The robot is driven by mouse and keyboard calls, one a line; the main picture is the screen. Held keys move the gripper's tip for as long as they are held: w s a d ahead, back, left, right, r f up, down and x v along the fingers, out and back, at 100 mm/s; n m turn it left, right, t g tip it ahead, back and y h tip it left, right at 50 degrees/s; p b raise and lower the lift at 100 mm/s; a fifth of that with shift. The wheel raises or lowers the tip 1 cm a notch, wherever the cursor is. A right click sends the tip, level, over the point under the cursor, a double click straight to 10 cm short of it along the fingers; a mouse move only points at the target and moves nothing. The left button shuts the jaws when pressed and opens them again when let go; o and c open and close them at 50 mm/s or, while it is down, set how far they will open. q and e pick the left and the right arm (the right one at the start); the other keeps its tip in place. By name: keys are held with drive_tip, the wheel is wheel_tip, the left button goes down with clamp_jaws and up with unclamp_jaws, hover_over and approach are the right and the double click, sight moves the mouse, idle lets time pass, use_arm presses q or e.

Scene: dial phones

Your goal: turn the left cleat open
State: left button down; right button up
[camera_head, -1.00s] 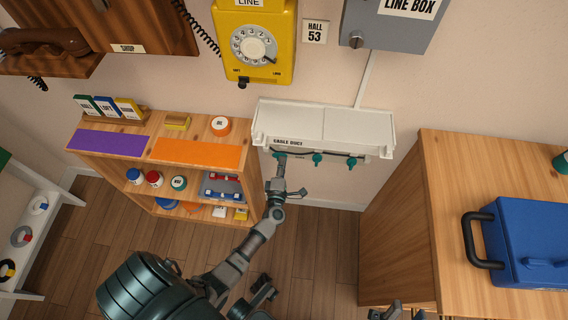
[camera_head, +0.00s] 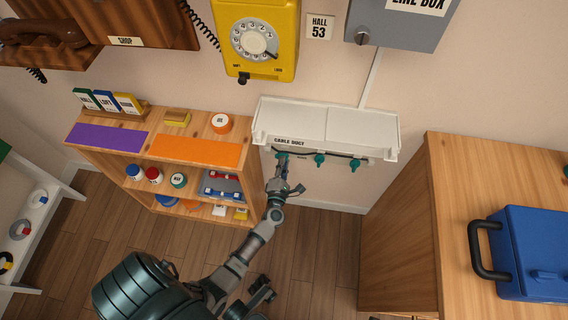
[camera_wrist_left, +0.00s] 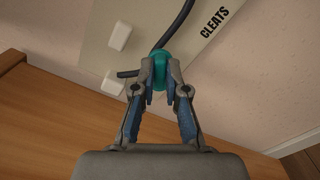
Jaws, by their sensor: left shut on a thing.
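The cable duct (camera_head: 330,128) is a white box on the wall with several teal cleats along its lower edge and a dark cable running by them. The left cleat (camera_wrist_left: 160,72) is teal and sits between the fingertips of my left gripper (camera_wrist_left: 160,80), which is shut on it. In the head view my left gripper (camera_head: 282,165) reaches up to the left cleat and mostly hides it. The middle cleat (camera_head: 320,160) and the right cleat (camera_head: 355,164) stand clear to the right.
A wooden shelf (camera_head: 110,160) with jars and coloured mats stands just left of my left arm. A wooden cabinet (camera_head: 400,240) with a blue case (camera_head: 535,250) stands at right. A yellow dial phone (camera_head: 260,45) hangs above. Floor between is clear.

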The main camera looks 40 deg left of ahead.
use_arm(q)
drive_tip(key=shift+s+a+f, duration=0.1)
drive_tip(key=shift+s+f, duration=0.1)
drive_tip(key=shift+f, duration=0.25)
drive_tip(key=c, duration=1.2)
unclamp_jaws()
drive_tip(key=shift+c, duration=0.2)
drive_tip(key=shift+o, duration=0.2)
drive_tip(key=shift+w+r, duration=0.1)
drive_tip(key=v, duration=1.2)
